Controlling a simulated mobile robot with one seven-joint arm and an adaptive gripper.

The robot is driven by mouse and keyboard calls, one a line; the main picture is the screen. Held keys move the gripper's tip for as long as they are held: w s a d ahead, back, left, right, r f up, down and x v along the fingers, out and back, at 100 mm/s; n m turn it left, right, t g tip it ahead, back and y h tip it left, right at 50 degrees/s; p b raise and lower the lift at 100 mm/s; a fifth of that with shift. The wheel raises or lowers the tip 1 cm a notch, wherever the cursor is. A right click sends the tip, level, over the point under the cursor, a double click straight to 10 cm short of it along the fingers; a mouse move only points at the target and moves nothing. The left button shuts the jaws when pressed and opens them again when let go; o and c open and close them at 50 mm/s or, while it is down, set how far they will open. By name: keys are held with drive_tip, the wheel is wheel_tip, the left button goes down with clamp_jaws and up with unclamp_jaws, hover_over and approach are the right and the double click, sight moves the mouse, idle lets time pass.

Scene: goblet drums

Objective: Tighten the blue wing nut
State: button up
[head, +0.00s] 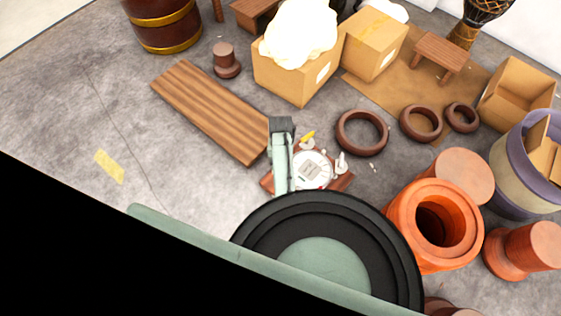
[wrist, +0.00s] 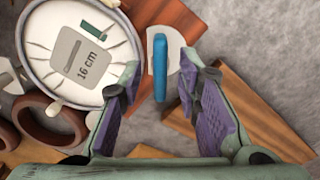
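The blue wing nut (wrist: 160,68) shows edge-on in the wrist view, beside the round white drum head (wrist: 110,48) marked "16 cm". A pale rounded plate lies around or behind the nut. My gripper (wrist: 161,72) is open, with one purple-padded finger on each side of the nut. Visible gaps separate both fingers from it, and nothing is held. In the head view the drum head (head: 313,180) is partly covered by my pale green arm. The blue nut and my fingertips cannot be made out there.
A brown wooden base (wrist: 172,15) lies under the drum head. A yellow piece (head: 308,135) and a white piece (head: 341,163) stand at its rim. A wooden plank (head: 208,108) lies up-left, a dark ring (head: 344,143) to the right, an orange drum shell (head: 462,220) lower right.

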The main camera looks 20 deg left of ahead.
drive_tip(key=shift+f, duration=0.1)
drive_tip(key=shift+c, duration=0.5)
clamp_jaws()
